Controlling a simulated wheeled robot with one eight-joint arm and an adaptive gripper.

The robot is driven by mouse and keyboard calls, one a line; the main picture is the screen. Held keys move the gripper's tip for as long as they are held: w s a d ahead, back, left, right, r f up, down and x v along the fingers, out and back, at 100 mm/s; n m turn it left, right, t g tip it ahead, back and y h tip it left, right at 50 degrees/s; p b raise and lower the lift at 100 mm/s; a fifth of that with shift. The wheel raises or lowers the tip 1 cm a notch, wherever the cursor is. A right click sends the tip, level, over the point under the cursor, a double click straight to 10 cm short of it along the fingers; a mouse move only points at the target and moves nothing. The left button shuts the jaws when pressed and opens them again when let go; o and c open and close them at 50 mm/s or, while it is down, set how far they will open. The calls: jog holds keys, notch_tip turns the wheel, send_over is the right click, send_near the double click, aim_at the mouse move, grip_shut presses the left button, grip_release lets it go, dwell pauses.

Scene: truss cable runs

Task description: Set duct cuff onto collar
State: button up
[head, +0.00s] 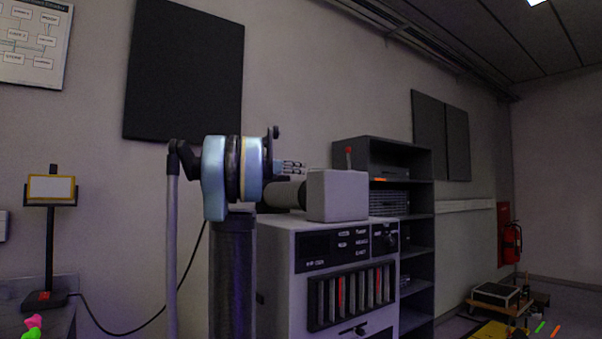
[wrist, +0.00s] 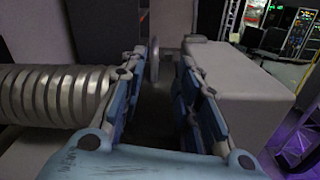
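My gripper (wrist: 165,62) has its two blue-padded fingers spread apart in the wrist view, with a dark gap between them. No object is clearly pinched there, though the dark area is hard to read. A grey ribbed duct (wrist: 55,95) runs in from the left and ends behind the left finger. A small pale disc (wrist: 153,64) shows between the fingertips; I cannot tell whether it belongs to the cuff or collar. A grey box (wrist: 240,85) stands right of the right finger. In the head view my gripper (head: 291,167) is just above a dark grey cylinder (head: 280,194) beside the box (head: 337,195).
The box stands on a grey cabinet (head: 345,240) with a slotted front. A dark shelf unit (head: 418,250) stands close behind. A lamp-like stand (head: 50,230) is at the left. Low carts (head: 498,295) and a fire extinguisher (head: 511,242) are far right.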

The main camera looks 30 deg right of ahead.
jog(key=shift+a, duration=0.35)
jog(key=a, duration=0.5)
jog(key=d, duration=0.5)
jog(key=w+d, duration=0.1)
jog(key=d, duration=1.1)
jog(key=shift+w+r, duration=0.1)
jog(key=shift+w, duration=0.3)
jog(key=shift+c, duration=0.2)
